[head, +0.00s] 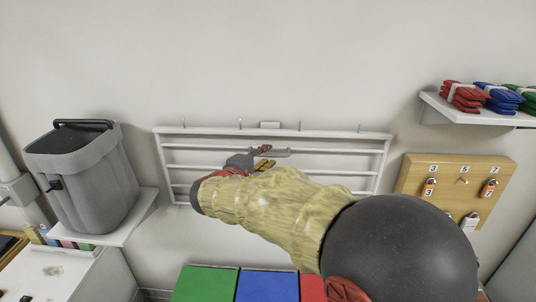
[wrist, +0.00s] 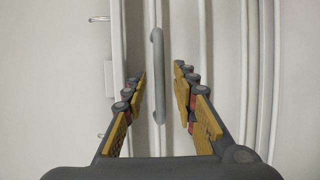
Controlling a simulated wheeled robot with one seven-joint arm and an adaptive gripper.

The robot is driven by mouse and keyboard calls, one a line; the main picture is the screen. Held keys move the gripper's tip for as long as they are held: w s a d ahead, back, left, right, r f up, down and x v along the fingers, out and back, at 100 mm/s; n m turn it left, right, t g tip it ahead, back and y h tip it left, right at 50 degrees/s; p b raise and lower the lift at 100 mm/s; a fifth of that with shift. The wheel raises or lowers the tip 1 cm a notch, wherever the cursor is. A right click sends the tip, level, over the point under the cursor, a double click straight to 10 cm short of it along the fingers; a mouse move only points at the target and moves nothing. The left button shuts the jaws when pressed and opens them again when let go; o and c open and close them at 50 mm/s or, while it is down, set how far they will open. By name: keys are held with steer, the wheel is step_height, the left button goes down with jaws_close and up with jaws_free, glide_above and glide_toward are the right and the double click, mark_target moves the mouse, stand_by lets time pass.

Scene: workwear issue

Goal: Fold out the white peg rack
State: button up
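The white peg rack (head: 345,172) is on the wall ahead, a wide frame of horizontal bars that looks flat against the wall. Short pegs stick up along its top bar. A grey bar handle (wrist: 157,75) is on the rack's front; part of it also shows in the head view (head: 280,152). My gripper (head: 266,158) is in front of the rack's upper middle. In the wrist view my gripper (wrist: 160,78) is open, its two yellow-padded fingers on either side of the handle with gaps showing. I cannot tell how deep the handle sits between them.
A grey bin (head: 84,178) stands on a white shelf (head: 128,222) at left. A wooden key board (head: 409,180) hangs at right, below a shelf (head: 432,102) with folded red, blue and green clothes. Coloured panels (head: 205,284) lie below the rack. The wall above is clear.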

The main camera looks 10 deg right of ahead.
steer(key=shift+x, duration=0.9)
steer(key=c, duration=0.3)
steer(key=c, duration=0.4)
jaws_close()
